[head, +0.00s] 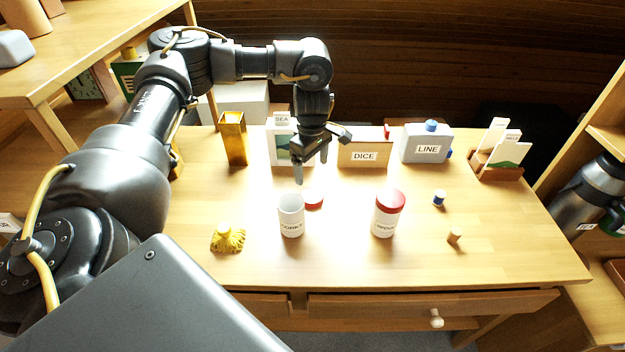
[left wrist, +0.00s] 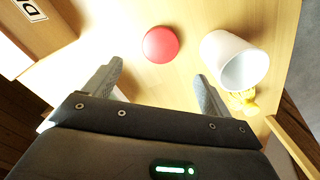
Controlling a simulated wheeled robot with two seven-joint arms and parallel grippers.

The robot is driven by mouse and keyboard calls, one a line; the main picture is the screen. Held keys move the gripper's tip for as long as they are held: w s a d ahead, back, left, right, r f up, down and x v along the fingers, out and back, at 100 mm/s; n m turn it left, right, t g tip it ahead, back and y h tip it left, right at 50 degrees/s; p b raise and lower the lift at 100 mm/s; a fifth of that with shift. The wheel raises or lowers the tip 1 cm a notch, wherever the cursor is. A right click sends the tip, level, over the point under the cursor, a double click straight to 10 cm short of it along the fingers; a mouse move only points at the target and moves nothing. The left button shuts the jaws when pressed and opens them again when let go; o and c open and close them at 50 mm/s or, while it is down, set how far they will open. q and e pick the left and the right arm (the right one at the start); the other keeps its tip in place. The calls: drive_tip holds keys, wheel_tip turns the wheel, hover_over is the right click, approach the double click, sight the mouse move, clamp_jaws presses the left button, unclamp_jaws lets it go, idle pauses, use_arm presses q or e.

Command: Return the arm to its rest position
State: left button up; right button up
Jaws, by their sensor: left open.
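My left gripper (head: 311,170) hangs above the table, over and behind the open white cup (head: 291,216). Its fingers are apart with nothing between them, as the left wrist view (left wrist: 157,92) also shows. A red lid (head: 313,200) lies flat on the table beside the white cup. In the left wrist view the red lid (left wrist: 160,44) lies beyond the fingertips, and the empty-looking cup (left wrist: 235,60) is to its right. A white jar with a red lid (head: 386,213) stands to the right of the cup. My right gripper is not in view.
Along the back of the table (head: 340,262) stand an amber vase (head: 234,138), a DICE box (head: 364,153), a grey LINE case (head: 427,143) and a card holder (head: 497,160). A yellow tassel-like object (head: 228,239), a blue-capped spool (head: 439,198) and a cork (head: 454,236) lie nearer the front.

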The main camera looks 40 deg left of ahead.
use_arm(q)
drive_tip(key=shift+r, duration=0.95)
